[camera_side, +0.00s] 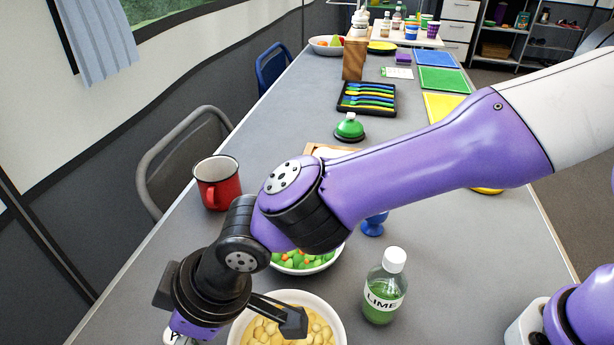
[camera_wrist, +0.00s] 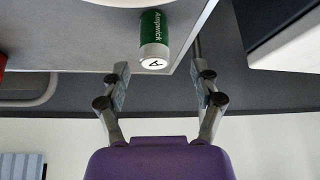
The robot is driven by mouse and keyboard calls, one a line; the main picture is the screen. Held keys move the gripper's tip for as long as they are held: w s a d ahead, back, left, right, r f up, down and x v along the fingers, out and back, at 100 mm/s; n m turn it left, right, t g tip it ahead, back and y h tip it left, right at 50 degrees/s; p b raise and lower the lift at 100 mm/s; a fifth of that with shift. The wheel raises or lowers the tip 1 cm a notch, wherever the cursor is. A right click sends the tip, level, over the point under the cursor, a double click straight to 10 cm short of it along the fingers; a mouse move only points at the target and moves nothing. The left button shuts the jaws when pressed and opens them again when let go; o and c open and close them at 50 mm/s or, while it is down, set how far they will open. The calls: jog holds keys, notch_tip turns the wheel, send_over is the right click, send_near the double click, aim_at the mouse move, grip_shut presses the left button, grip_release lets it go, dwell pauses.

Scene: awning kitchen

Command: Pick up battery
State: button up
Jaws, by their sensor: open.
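The battery (camera_wrist: 154,36) is a green and white cylinder with "Ampwick" on its side and an "A" on its pale end. In the wrist view it is on the grey table near the edge, seemingly upright. My gripper (camera_wrist: 160,78) is open and empty there, its two fingers apart. The battery's lettered end is just beyond the fingertips, roughly in line with the gap, and I see no contact. In the side view my gripper is low at the bottom left, one finger showing over the bowl of yellow pieces (camera_side: 262,333). A small white lettered patch at the bottom edge may be the battery, mostly hidden.
A bowl of green and orange vegetables (camera_side: 300,262), a lime bottle (camera_side: 383,290) and a red mug (camera_side: 218,186) stand close by. A blue cup (camera_side: 373,224) is partly behind my arm. A black cutlery tray (camera_side: 367,98) and green bell (camera_side: 349,127) are farther back.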

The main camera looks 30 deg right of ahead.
aim_at(173, 342)
jog(key=x, duration=0.6)
jog(key=shift+w+d, duration=0.2)
grip_shut()
